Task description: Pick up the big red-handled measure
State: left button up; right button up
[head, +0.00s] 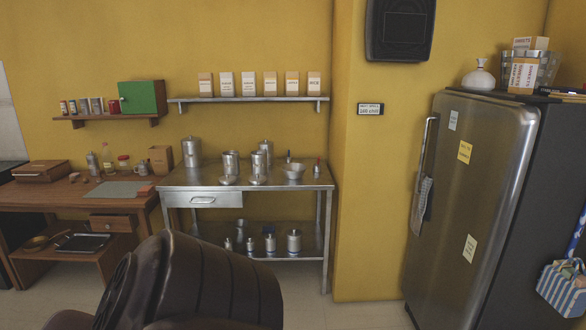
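A small item with a red upper part (317,167) stands upright near the right end of the steel table (207,178). It may be a red-handled measure, but it is too small to tell its shape or size class. A similar slim item with a dark blue or black top (289,157) stands to its left, farther back. A metal bowl (294,172) sits between and in front of them. Neither of my grippers is in view.
Several steel canisters (191,152) stand on the table, with more (294,241) on its lower shelf. A brown leather-like chair back (195,285) blocks the near foreground. A wooden desk (75,193) is left; a steel fridge (470,190) is right. Floor shows between chair and fridge.

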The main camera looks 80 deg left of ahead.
aim_at(316, 167)
jog(key=u, duration=2.35)
